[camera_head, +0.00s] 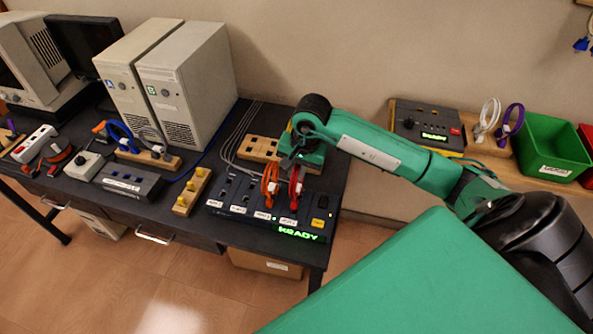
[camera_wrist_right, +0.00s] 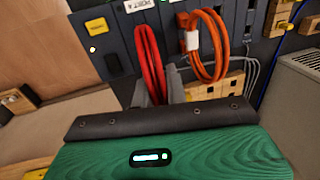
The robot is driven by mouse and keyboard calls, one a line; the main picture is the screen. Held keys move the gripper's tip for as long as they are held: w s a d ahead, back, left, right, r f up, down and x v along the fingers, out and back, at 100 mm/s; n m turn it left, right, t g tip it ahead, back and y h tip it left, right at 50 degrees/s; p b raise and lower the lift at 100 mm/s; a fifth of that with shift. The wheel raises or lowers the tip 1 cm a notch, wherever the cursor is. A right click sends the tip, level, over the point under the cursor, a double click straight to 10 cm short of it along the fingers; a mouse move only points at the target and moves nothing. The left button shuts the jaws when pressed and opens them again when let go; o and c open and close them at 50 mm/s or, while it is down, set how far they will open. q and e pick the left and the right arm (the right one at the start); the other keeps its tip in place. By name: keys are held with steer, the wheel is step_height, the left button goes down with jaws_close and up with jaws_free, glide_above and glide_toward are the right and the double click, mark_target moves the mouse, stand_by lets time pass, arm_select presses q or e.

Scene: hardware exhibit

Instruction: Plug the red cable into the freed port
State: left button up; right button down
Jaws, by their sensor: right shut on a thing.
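My right gripper (camera_head: 298,160) reaches over the black port panel (camera_head: 240,196) from the right and points down. It is shut on the red cable (camera_head: 295,187), whose loop hangs at the panel's right part, near the PORT 4 label. In the right wrist view the red loop (camera_wrist_right: 149,60) rises between the grey fingers (camera_wrist_right: 158,88). The fingers hide the red plug, so I cannot tell whether it sits in a port. An orange cable (camera_head: 270,186) with a white tag stands just left of the red one. Dark openings show at the panel's left part. My left gripper is not in view.
A green READY display (camera_head: 298,235) and yellow label (camera_head: 319,223) are at the panel's right end. A wooden block (camera_head: 258,148) lies behind the panel. A yellow-pegged wooden strip (camera_head: 190,192) and computer towers (camera_head: 185,85) stand left. A green bin (camera_head: 550,147) is far right.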

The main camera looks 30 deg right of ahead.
stand_by(0.4)
steer(key=shift+b, duration=0.5)
steer(key=shift+f+b, duration=0.45)
steer(key=shift+b, duration=0.25)
stand_by(0.6)
steer(key=shift+b, duration=0.35)
stand_by(0.7)
steer(key=shift+f+b, duration=0.6)
steer(key=shift+b, duration=0.7)
stand_by(1.1)
stand_by(0.3)
steer(key=c, duration=0.7)
jaws_free()
